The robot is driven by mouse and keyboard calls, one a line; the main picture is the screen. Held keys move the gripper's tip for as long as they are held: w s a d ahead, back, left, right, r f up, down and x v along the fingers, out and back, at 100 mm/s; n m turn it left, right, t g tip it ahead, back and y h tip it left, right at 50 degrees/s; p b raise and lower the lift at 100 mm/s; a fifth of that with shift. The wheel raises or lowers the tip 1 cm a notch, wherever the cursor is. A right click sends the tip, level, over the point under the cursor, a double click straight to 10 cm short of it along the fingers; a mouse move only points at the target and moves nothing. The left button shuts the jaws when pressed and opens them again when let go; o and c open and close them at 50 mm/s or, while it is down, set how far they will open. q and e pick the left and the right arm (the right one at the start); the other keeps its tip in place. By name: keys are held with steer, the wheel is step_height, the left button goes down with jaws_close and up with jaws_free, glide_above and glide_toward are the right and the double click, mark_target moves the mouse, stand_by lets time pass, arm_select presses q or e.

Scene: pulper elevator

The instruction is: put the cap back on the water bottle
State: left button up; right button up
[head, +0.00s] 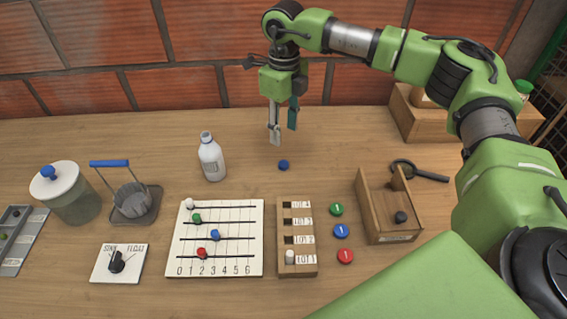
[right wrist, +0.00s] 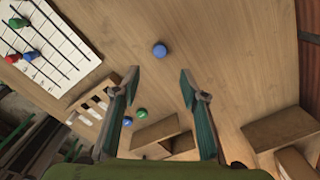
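The water bottle (head: 211,158) is white with a narrow neck, and stands upright near the middle of the table, with no cap on its top. A small blue cap (head: 283,165) lies on the table to the right of the bottle. It also shows in the right wrist view (right wrist: 160,49), beyond the fingertips. My left gripper is not in view.
A white slider board (head: 250,262) and a wooden lot rack (head: 311,265) lie in front. Red, blue and green discs (head: 341,231) lie beside an open wooden box (head: 374,222). A magnifier (head: 428,174) is at right. A lidded jar (head: 79,200) and basket (head: 132,200) stand left.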

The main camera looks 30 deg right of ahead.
glide_above(283, 163)
step_height(283, 163, down, 6)
steer(key=shift+s+d+f+p, duration=0.1)
steer(key=shift+f+p, duration=0.1)
steer(key=shift+p, duration=0.1)
steer(key=shift+f, duration=0.4)
step_height(283, 163, down, 4)
steer(key=shift+f+p, duration=0.2)
steer(key=shift+p, duration=0.5)
steer(key=c, duration=0.8)
